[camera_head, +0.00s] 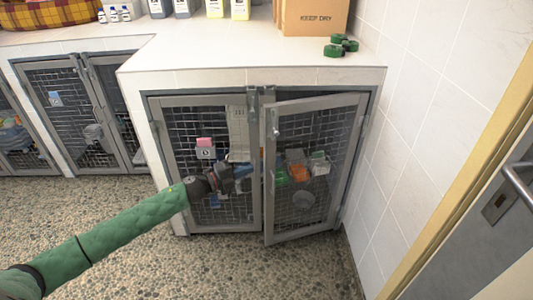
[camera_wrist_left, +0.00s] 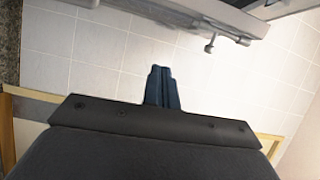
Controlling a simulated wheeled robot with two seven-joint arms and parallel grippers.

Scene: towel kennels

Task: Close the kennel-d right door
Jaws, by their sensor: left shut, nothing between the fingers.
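The kennel-d right door (camera_head: 318,103), a grey frame with wire mesh, stands ajar, its free left edge swung out past the left door. The kennel-d left door (camera_head: 198,100) looks closed and carries a small card marked D (camera_head: 205,153). My left gripper (camera_head: 242,178) is in front of the left door, close to the right door's free edge; I cannot tell whether it touches. Its fingers (camera_wrist_left: 162,88) are shut and empty in the left wrist view. A grey door frame with a small bolt or knob (camera_wrist_left: 209,46) crosses that view's top right. My right gripper is not in view.
A latch (camera_head: 261,92) sits at the top between the doors. A white tiled wall (camera_head: 413,130) stands close on the right, with a grey room door (camera_head: 490,210) beyond. A cardboard box (camera_head: 312,18) and green rolls (camera_head: 336,49) are on the counter. The pebbled floor (camera_head: 300,272) in front is clear.

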